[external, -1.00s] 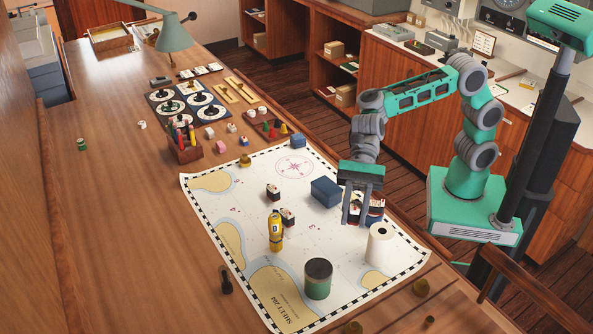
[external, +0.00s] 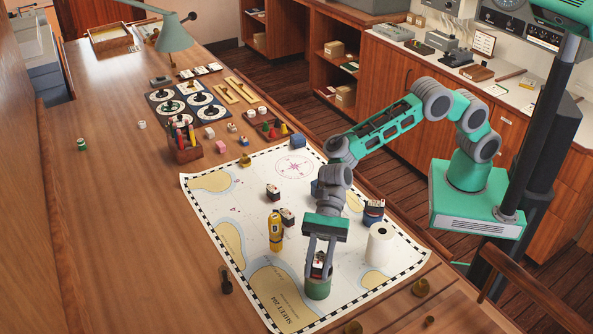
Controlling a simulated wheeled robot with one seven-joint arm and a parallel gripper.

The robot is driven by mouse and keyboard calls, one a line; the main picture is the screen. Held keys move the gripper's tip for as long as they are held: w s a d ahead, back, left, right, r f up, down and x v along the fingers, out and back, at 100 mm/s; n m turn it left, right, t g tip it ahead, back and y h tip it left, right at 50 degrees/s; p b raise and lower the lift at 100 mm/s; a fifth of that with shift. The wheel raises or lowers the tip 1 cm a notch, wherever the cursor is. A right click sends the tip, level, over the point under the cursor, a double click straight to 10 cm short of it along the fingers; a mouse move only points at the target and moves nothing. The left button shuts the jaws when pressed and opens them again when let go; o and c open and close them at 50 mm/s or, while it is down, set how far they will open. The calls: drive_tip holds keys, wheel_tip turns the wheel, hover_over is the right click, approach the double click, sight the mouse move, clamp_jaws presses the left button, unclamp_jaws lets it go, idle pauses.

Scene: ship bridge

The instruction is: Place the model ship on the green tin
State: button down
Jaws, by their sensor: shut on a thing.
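My gripper (external: 320,272) is pointed down over the green tin (external: 318,291) near the front of the chart. Its jaws are shut on a small model ship (external: 320,262), dark and white with a touch of red. The ship is right at the top of the tin; I cannot tell whether it touches the lid. The fingers and ship hide most of the tin's dark top.
A yellow bottle (external: 275,231) stands left of the gripper and a white paper roll (external: 380,245) right of it. Other small ships (external: 373,211), (external: 287,217), (external: 273,192) sit on the chart (external: 240,180). A blue box is partly hidden behind my arm.

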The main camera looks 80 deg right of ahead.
drive_tip(key=c, duration=1.1)
unclamp_jaws()
drive_tip(key=shift+f, duration=0.15)
drive_tip(key=shift+c, duration=0.2)
drive_tip(key=shift+d+r, duration=0.2)
drive_tip(key=d+r+n+t+h+b, duration=0.1)
drive_tip(key=d+n+t+h, duration=0.15)
drive_tip(key=d, duration=0.95)
drive_tip(key=w+d+r+n+t+h, duration=0.15)
drive_tip(key=d+n, duration=0.25)
drive_tip(key=d, duration=0.7)
drive_tip(key=d+r+n+t+h+b, duration=0.1)
drive_tip(key=d+n+h, duration=0.2)
drive_tip(key=d, duration=0.9)
drive_tip(key=s+d+f+n+h, duration=0.2)
drive_tip(key=s+d, duration=0.5)
drive_tip(key=d, duration=0.4)
drive_tip(key=s+d+f+n+g+h, duration=0.1)
drive_tip(key=s+d+n+h, duration=0.3)
drive_tip(key=d, duration=0.7)
drive_tip(key=s+f+n, duration=0.1)
drive_tip(key=s+n, duration=0.1)
drive_tip(key=s, duration=0.2)
drive_tip(key=shift+f+n+h, duration=0.25)
drive_tip(key=shift+n+h, duration=0.05)
drive_tip(key=shift+n, duration=0.05)
